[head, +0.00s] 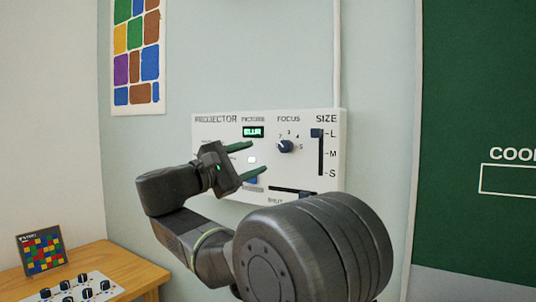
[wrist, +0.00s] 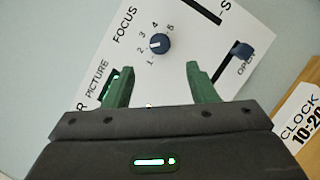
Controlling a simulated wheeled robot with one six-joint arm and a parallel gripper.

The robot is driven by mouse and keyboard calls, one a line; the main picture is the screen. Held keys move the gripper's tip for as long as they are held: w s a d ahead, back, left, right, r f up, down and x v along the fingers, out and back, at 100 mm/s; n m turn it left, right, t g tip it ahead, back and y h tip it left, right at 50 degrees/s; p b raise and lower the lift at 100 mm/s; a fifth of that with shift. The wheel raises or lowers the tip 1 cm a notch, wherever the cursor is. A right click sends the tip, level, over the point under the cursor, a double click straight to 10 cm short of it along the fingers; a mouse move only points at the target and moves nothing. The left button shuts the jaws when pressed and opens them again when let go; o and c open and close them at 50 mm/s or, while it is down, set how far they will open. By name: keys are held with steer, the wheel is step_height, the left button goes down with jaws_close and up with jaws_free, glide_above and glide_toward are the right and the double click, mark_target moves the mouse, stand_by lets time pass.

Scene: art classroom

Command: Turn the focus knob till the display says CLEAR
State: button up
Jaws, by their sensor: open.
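The focus knob (head: 286,146) is a small dark blue dial on the white projector panel (head: 215,133), under the word FOCUS and ringed by numbers. In the wrist view the knob (wrist: 160,43) shows a white mark on its left side, seemingly near 2. The picture display (head: 253,132) has green letters that seem to read BLUR; in the wrist view it is mostly hidden by a finger. My gripper (head: 256,158) is open and empty, with green fingers pointing at the panel, left of and below the knob. In the wrist view the knob lies beyond the fingertips (wrist: 162,68), apart from them.
The size slider (head: 317,134) is at L, right of the knob. A lower slider (wrist: 243,49) sits by the word OPEN. A lit white button (head: 252,160) is behind my fingers. A wooden table (head: 128,266) with another knobbed panel (head: 72,290) stands at lower left.

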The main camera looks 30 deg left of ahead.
mark_target(282, 147)
steer(key=shift+v, duration=2.3)
steer(key=x, duration=1.4)
steer(key=shift+s, duration=0.15)
